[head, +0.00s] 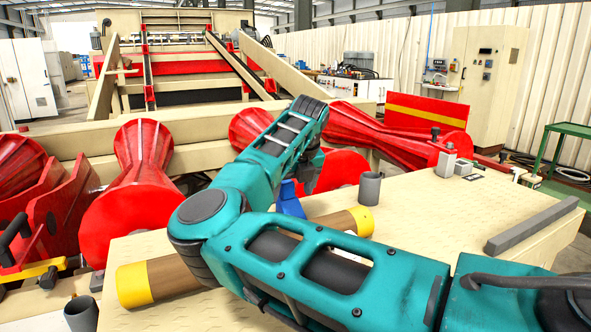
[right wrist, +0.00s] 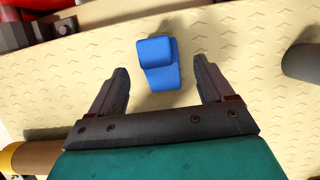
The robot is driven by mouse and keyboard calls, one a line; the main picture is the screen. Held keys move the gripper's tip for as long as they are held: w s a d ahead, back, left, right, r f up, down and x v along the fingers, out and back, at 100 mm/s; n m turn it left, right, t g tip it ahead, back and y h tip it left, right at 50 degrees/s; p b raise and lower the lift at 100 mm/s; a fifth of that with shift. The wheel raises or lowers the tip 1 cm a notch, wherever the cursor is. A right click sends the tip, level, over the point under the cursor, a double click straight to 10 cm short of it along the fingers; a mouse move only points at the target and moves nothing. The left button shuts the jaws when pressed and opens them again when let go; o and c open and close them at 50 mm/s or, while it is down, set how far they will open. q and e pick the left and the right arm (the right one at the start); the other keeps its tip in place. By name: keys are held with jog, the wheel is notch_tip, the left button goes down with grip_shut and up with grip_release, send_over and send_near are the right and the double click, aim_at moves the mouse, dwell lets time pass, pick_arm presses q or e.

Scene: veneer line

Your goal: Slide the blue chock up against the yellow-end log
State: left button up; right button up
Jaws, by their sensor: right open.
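The blue chock (head: 288,202) stands on the cream tread-plate deck (head: 400,214), on the far side of the yellow-end log. The log (head: 170,276) is brown with yellow ends and lies across the deck; my right arm hides its middle. In the right wrist view the chock (right wrist: 158,52) lies between and just ahead of the fingertips of my right gripper (right wrist: 159,72). The gripper is open, with a gap on each side of the chock. The log (right wrist: 40,156) passes under the gripper body there, apart from the chock. My left gripper is not in view.
A grey upright tube (head: 369,188) stands just right of the chock, beyond the log. Another grey tube (head: 82,314) is at the near left. A grey bar (head: 532,224) lies on the deck's right. Red rollers (head: 135,190) line the far side.

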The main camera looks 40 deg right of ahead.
aim_at(289, 198)
jog(key=shift+x, duration=2.3)
jog(key=shift+r, duration=0.1)
jog(key=c, duration=1)
jog(key=shift+c, duration=0.7)
jog(key=shift+r, duration=0.1)
